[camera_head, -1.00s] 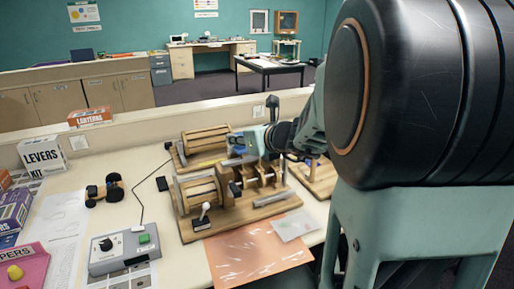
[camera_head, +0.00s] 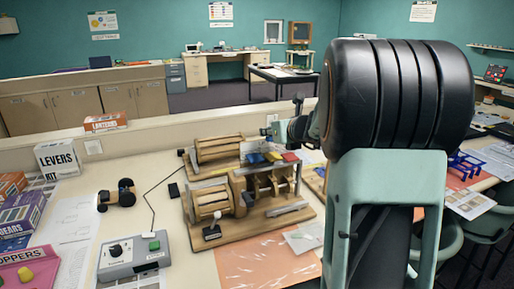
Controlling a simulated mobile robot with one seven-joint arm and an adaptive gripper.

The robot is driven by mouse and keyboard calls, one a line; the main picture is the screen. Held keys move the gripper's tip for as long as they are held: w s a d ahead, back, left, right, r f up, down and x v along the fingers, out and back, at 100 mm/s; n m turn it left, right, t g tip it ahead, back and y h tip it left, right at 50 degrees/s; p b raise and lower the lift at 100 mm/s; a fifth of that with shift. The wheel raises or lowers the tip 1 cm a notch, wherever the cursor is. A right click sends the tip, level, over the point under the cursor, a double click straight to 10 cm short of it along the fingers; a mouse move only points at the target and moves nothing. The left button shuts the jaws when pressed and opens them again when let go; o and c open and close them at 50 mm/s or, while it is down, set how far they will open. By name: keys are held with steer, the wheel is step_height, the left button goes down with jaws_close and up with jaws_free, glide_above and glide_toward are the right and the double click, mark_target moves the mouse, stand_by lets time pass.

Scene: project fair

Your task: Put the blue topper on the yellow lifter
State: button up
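A wooden crank machine (camera_head: 240,232) stands on the bench. Along its back top edge are small coloured pieces: a blue one (camera_head: 255,158) at the left, a yellow one (camera_head: 273,156) in the middle and a red one (camera_head: 291,157) at the right. I cannot tell which of these are toppers and which are lifters. My gripper (camera_head: 268,131) is above and behind this row, seen small and from the side. Its fingers are too small to read, and I see nothing clearly held in it.
A pink box marked with toppers lettering (camera_head: 40,248) is at the lower left, with a yellow piece (camera_head: 25,275) on it. A grey control box (camera_head: 132,255), a dark wheeled object (camera_head: 117,196) and orange paper (camera_head: 270,262) lie around the machine. A low wall (camera_head: 150,141) runs behind.

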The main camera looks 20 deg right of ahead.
mark_target(269, 147)
steer(key=w+f, duration=0.1)
steer(key=d+f, duration=0.1)
steer(key=f, duration=0.1)
steer(key=w+d+f, duration=0.1)
steer(key=shift+w+d+f, duration=0.15)
steer(key=shift+w, duration=0.15)
steer(key=shift+f+b, duration=0.3)
steer(key=shift+f, duration=1.1)
steer(key=shift+f, duration=0.2)
steer(key=o, duration=0.9)
steer(key=shift+r, duration=0.1)
